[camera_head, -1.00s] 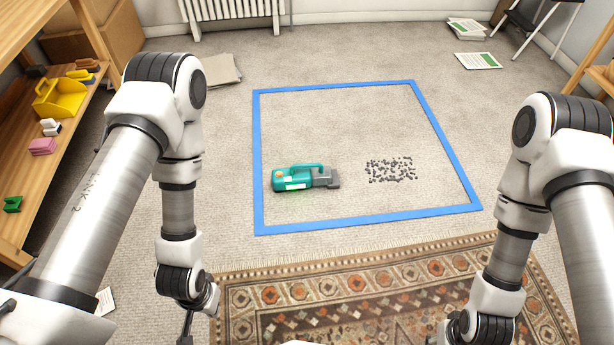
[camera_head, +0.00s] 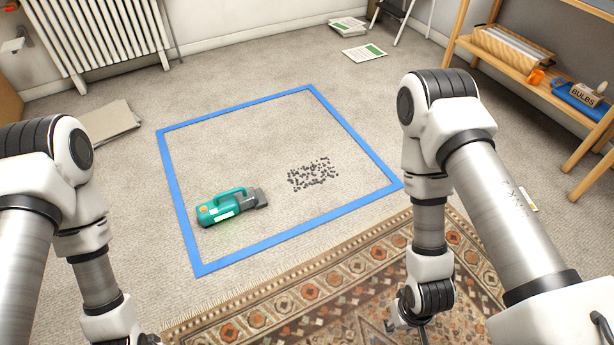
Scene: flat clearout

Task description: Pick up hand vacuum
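The hand vacuum (camera_head: 222,207) lies on the carpet inside the blue taped square (camera_head: 294,240), near its front left corner. It has a teal body and handle, an orange button and a grey nozzle pointing right. My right gripper (camera_head: 408,324) is low at the bottom of the view, over the patterned rug, well to the right of the vacuum. It is small and partly cut off, so its opening cannot be made out. My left arm comes in at the left, and its gripper is below the frame edge. Neither arm touches the vacuum.
A patch of dark debris (camera_head: 313,175) lies right of the vacuum inside the square. A patterned rug (camera_head: 300,310) lies in front. Flat cardboard (camera_head: 108,122) lies at left, papers (camera_head: 364,53) at the back. A wooden shelf (camera_head: 520,80) stands at right, a radiator (camera_head: 105,40) at back left.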

